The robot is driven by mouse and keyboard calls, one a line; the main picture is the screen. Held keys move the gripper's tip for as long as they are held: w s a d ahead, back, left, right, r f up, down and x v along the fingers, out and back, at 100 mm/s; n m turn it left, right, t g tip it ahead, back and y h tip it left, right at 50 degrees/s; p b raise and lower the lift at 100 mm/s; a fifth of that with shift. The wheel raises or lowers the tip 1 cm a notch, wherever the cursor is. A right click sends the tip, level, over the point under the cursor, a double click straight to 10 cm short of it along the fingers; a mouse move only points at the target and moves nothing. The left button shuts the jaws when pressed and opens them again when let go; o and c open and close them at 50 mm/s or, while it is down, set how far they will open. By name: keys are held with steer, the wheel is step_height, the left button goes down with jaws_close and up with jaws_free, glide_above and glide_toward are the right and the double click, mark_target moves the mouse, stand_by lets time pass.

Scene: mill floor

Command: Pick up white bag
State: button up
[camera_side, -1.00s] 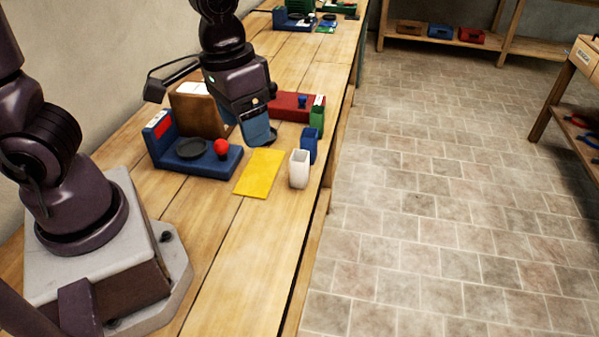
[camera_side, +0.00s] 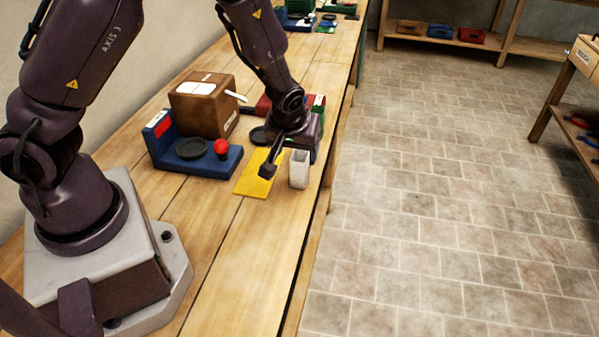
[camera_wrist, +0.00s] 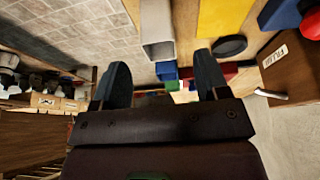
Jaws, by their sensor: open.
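The white bag (camera_side: 299,171) stands upright near the right edge of the bench in the side view, with its open top showing. In the wrist view the white bag (camera_wrist: 158,28) is at the top, seen beyond the fingertips and roughly in line with the gap between them. My gripper (camera_wrist: 161,78) is open, with one dark blue finger on each side and nothing between them.
A yellow sheet (camera_side: 254,182) lies left of the bag. A blue base with a red knob (camera_side: 221,147) stands further left, with a brown box (camera_side: 205,108) behind. In the wrist view a blue container (camera_wrist: 166,71) is beside the white bag. The front bench is clear.

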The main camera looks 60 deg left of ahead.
mark_target(299, 157)
steer(key=x, duration=0.7)
steer(key=shift+w+a+f, duration=0.15)
steer(key=shift+f, duration=0.1)
steer(key=shift+c, duration=0.5)
steer(key=c, duration=0.9)
